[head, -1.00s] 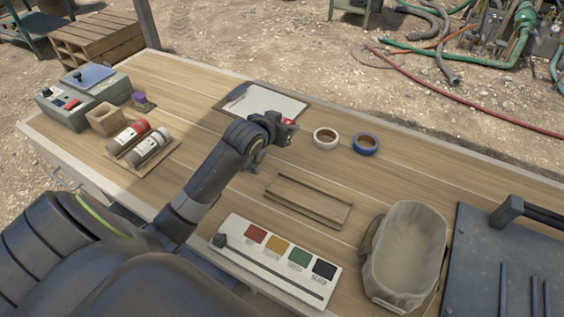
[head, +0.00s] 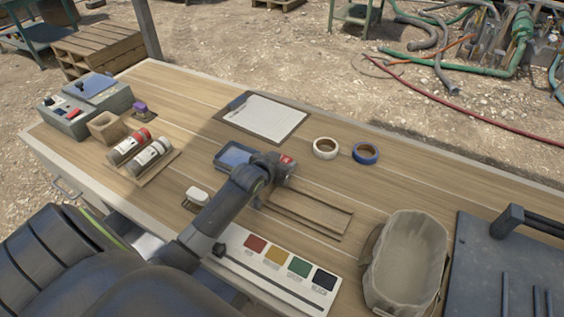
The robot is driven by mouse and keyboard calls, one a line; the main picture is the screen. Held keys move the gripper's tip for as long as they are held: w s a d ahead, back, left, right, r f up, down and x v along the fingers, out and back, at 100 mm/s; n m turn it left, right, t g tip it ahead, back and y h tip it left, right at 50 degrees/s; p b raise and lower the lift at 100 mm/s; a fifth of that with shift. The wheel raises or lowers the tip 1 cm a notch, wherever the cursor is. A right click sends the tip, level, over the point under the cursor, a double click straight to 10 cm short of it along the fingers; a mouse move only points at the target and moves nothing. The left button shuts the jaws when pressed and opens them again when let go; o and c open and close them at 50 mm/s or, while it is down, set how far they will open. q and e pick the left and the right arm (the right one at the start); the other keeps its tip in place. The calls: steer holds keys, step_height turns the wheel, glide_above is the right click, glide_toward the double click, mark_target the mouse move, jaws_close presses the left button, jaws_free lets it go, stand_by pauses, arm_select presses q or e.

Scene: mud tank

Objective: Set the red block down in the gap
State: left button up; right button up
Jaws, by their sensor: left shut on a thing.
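My left gripper (head: 282,168) reaches over the bench from the left. It is shut on the red block (head: 287,160), which shows only as a small red patch at the gripper's tip; the fingers mostly hide the rest. The gripper is just above the far left end of a shallow wooden frame (head: 318,226) with two long rails and a gap between them. I cannot tell whether the block touches the frame. The frame's far left end is partly hidden by the gripper. My right gripper is not in view.
A strip with red, yellow, green and black squares (head: 258,274) lies in front of the frame. A lined bin (head: 408,258) stands to the right. White tape (head: 325,148), blue tape (head: 366,153) and a clipboard (head: 267,117) lie behind. A blue-screened device (head: 233,157) sits left of the gripper.

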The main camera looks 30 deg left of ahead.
arm_select(q)
steer(key=shift+f, duration=0.1)
steer(key=o, duration=0.5)
steer(key=shift+f, duration=0.1)
steer(key=o, duration=0.5)
